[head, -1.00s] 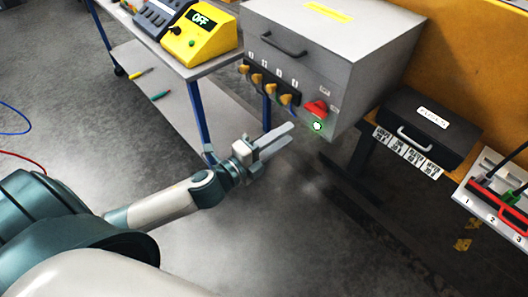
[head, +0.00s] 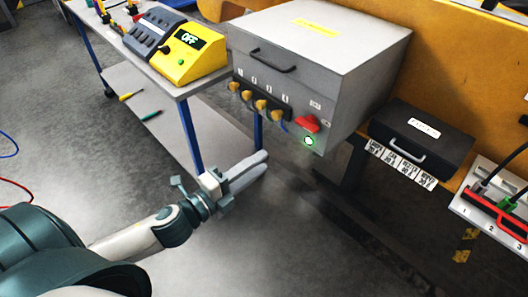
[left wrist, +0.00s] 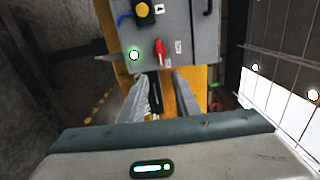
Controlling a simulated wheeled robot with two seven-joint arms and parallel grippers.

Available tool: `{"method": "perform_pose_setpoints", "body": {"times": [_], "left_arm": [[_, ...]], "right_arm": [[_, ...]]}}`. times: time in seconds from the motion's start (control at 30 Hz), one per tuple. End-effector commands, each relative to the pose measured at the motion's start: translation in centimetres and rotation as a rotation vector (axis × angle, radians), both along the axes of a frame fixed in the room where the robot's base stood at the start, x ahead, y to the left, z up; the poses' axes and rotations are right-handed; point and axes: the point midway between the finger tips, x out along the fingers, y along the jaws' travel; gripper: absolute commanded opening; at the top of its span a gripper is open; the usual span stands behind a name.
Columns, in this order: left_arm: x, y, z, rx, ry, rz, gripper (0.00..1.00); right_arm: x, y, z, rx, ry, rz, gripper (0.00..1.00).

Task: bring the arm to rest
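My left gripper (head: 263,163) reaches in from the left in the head view. It hangs in free air over the floor, below and in front of the grey box, touching nothing visible. In the left wrist view its two fingers (left wrist: 160,76) stand apart with nothing between them. In the head view the fingers are seen nearly edge-on and overlap. My right gripper is not in view.
A grey box (head: 300,60) has a red switch (head: 306,123) and a lit green button (head: 309,141). A yellow unit (head: 187,52) reading OFF stands on a blue-legged table. A black case (head: 422,138) sits right. Open floor surrounds the arm.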

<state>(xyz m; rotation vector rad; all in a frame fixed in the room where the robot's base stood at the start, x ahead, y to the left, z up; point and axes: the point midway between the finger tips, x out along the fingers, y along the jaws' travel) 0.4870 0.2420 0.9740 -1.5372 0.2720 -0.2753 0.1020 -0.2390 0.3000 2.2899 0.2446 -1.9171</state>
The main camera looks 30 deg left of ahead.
Motion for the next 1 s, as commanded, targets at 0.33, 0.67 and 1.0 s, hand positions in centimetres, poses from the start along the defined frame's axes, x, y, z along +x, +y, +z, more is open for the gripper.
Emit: {"method": "perform_pose_setpoints", "body": {"times": [0.33,0.67,1.0], "left_arm": [[0.4,0.5,-1.4,-0.013,0.026,0.015,0.3],[2.4,4.9,-14.4,-0.141,0.27,0.166,0.3],[-1.7,9.4,-35.0,-0.387,0.642,0.425,0.3]], "right_arm": [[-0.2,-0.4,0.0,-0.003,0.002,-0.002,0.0],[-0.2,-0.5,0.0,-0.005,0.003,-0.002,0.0],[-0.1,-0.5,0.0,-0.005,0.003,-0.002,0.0]]}}
